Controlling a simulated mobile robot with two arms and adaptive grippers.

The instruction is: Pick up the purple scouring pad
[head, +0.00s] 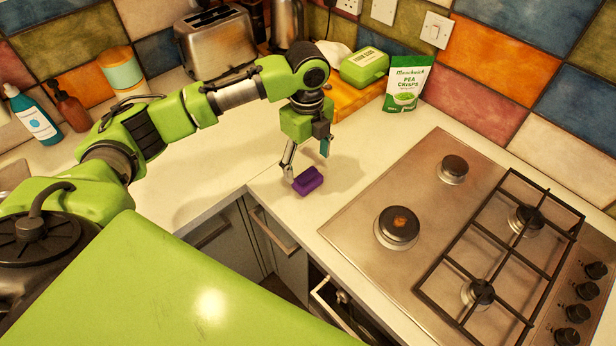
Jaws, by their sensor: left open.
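The purple scouring pad (308,181) lies on the pale worktop (343,197) near the corner, left of the hob. My left gripper (307,164) points down over the worktop just behind and above the pad. Its fingers are spread apart, with one close to the pad's left end and the other up to the right. I cannot tell whether a finger touches the pad. Nothing shows between the fingers. My right gripper is not in view.
The hob (440,240) with its black grate is to the right. Bottles stand at the far left. A drawer (335,306) is open below the worktop.

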